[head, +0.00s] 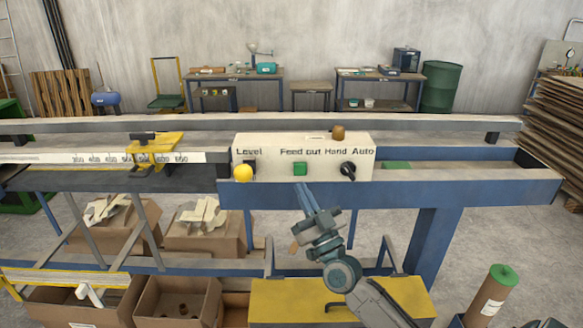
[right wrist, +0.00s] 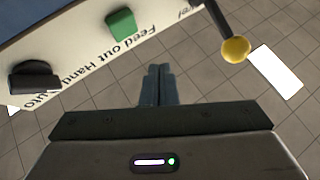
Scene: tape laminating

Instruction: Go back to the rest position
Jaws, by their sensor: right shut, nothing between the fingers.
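My right gripper (head: 304,196) is in front of the control box (head: 262,146), just below the green button (head: 300,169). In the right wrist view its fingers (right wrist: 158,82) are together with nothing between them. The green button also shows in the right wrist view (right wrist: 121,23), apart from the fingertips. The box carries a yellow knob (head: 243,173) at its left, a black rotary switch (head: 348,170) at its right, and the printed words Level, Feed out, Hand and Auto. My left gripper does not show in either view.
The blue machine frame (head: 400,194) runs across the view. A yellow clamp (head: 155,151) sits on the ruler rail at the left. Cardboard boxes (head: 178,301) stand below. A yellow case (head: 290,302) lies under my right arm. A green-capped cylinder (head: 492,296) stands at lower right.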

